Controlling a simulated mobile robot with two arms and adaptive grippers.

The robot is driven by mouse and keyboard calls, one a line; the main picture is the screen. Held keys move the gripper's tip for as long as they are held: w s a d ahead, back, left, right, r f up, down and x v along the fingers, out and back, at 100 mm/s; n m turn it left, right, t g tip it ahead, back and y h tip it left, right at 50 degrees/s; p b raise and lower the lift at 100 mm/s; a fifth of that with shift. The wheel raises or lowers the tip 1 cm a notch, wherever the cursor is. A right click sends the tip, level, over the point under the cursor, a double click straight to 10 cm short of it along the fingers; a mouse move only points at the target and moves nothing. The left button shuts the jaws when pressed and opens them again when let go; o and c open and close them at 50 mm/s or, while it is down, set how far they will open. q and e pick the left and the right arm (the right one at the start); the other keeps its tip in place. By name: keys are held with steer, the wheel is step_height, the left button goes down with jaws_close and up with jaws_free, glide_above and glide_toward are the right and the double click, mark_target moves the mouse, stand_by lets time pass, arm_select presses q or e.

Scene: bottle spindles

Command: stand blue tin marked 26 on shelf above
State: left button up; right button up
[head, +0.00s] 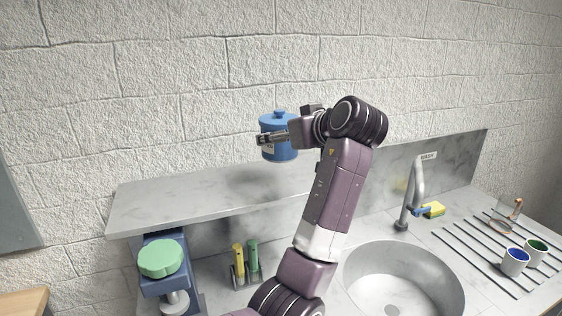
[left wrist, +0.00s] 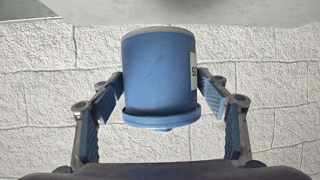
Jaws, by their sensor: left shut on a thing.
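The blue tin (head: 279,150) has a knobbed lid and a pale label on its side; its number cannot be read in full. My left gripper (head: 268,138) is shut on the tin's sides and holds it upright above the grey marble shelf (head: 165,205), near the wall. A soft shadow lies on the shelf below it. In the left wrist view the tin (left wrist: 160,75) is upside down in the picture, between both finger pads, with part of the label at its right edge. The shelf (left wrist: 200,12) shows there along the top. My right gripper is out of view.
The shelf top is clear of other objects. Below are a blue stand with a green knob (head: 160,258), yellow and green sticks (head: 238,258) in a holder, a sink (head: 400,285) and a tap (head: 417,190). Cups (head: 514,262) stand on the right.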

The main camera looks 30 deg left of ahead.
mark_target(289, 161)
arm_select(q)
step_height(289, 161, down, 3)
steer(key=shift+s+d+f+p, duration=0.1)
steer(key=shift+d+f+p, duration=0.05)
steer(key=shift+p, duration=0.2)
step_height(289, 161, down, 3)
steer(key=shift+f+p, duration=0.1)
steer(key=shift+p, duration=0.35)
steer(key=shift+f, duration=0.5)
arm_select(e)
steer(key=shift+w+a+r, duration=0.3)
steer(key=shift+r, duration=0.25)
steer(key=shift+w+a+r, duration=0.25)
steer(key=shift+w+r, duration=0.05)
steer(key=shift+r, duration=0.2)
arm_select(q)
steer(key=o, duration=1.6)
steer(key=shift+c, duration=0.2)
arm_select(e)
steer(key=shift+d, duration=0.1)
